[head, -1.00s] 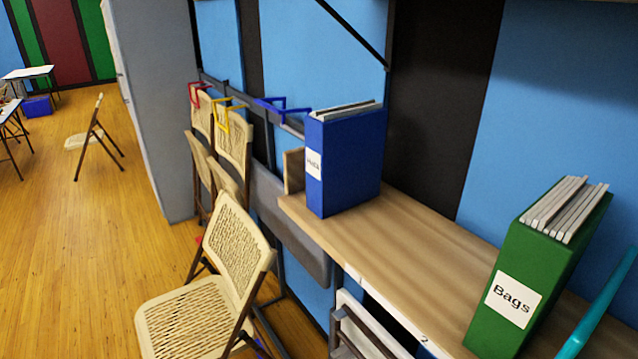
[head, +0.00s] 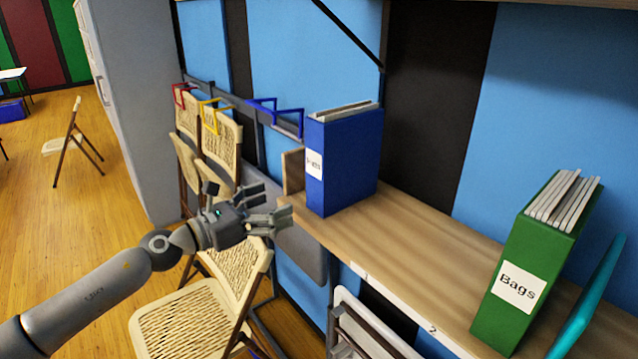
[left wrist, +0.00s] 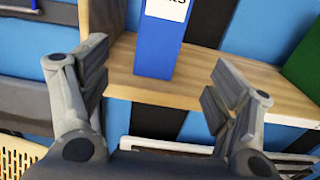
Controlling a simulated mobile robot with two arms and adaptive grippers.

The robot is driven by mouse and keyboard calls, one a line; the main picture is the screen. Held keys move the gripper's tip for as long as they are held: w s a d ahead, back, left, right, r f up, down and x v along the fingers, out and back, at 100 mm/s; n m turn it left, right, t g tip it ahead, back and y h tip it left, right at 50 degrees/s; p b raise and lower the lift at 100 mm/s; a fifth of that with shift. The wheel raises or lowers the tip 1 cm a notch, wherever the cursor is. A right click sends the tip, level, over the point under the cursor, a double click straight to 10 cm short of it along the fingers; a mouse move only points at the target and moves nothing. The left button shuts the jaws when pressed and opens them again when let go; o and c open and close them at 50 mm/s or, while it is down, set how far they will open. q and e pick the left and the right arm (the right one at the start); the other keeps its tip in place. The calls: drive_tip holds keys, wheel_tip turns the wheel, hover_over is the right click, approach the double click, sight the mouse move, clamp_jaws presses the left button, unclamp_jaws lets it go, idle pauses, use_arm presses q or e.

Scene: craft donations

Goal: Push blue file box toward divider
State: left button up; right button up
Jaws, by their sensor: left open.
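The blue file box (head: 350,160) stands upright near the left end of the wooden shelf (head: 410,225), papers showing at its top and a white label on its narrow face. A wooden divider (head: 292,172) stands just left of it, partly hidden; whether they touch I cannot tell. My left gripper (head: 272,204) is open and empty, in front of the shelf's left end and apart from the box. In the left wrist view the box (left wrist: 156,55) shows beyond and between the spread fingers (left wrist: 158,90), with the divider (left wrist: 98,18) at its left. My right gripper is out of view.
A green file box (head: 530,265) labelled "Bags" and a teal object (head: 590,295) stand at the shelf's right. Bare shelf lies between the boxes. Folding chairs (head: 195,315) stand below left; several hang by coloured hooks (head: 275,110).

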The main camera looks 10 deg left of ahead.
sight(314, 187)
use_arm(q)
drive_tip(key=p+x, duration=0.1)
drive_tip(key=x, duration=0.2)
drive_tip(key=p+x, duration=0.1)
drive_tip(key=x, duration=0.1)
drive_tip(key=shift+w+d+r+p, duration=0.15)
drive_tip(key=shift+d+r+p, duration=0.05)
drive_tip(key=shift+r+p, duration=0.15)
drive_tip(key=x, duration=0.7)
drive_tip(key=shift+w+f, duration=0.15)
drive_tip(key=shift+f, duration=0.25)
drive_tip(key=shift+w+d, duration=0.45)
drive_tip(key=shift+w, duration=0.1)
